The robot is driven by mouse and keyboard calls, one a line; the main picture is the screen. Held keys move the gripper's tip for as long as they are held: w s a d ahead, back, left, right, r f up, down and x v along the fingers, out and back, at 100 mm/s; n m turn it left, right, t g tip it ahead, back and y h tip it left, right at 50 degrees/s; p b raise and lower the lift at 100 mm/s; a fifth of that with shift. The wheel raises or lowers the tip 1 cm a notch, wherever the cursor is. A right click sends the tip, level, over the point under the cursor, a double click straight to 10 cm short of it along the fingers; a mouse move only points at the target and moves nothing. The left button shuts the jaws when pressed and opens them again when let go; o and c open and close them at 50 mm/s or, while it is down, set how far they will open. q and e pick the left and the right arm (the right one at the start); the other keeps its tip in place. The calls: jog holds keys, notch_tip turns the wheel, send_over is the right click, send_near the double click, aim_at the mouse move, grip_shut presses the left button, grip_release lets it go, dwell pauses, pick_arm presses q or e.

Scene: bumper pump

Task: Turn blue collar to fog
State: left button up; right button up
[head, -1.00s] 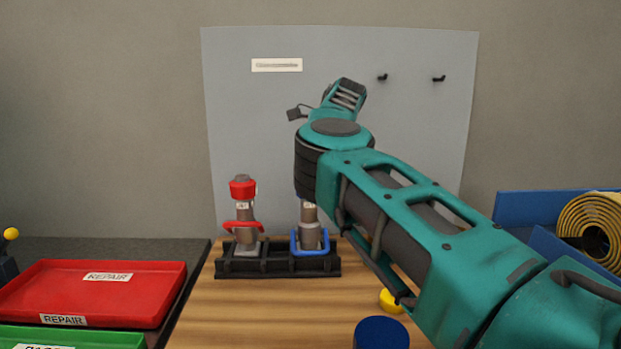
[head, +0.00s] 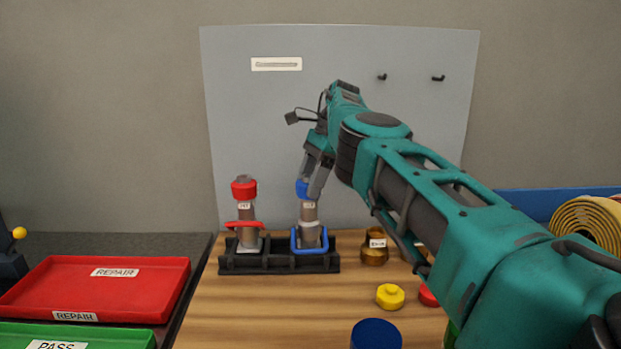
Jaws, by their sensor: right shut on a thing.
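The blue collar (head: 302,189) sits at the top of the right-hand nozzle (head: 309,215), which stands upright in a black rack (head: 280,263) with a blue bail handle (head: 310,250) around its base. My right gripper (head: 311,186) comes down from above and is shut on the blue collar, its fingers on either side. A small label shows on the nozzle just under the collar; its text is too small to read. The collar's setting cannot be read. My left gripper is not in view.
A red-collared nozzle (head: 245,212) stands left in the same rack. A brass fitting (head: 374,248), a yellow cap (head: 390,296) and a blue cylinder (head: 376,334) are on the wooden table. Red (head: 100,288) and green (head: 75,336) trays lie left. A coiled hose (head: 590,227) is at right.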

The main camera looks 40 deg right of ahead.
jog(key=shift+f, duration=0.15)
jog(key=o, duration=0.9)
jog(key=shift+o, duration=0.8)
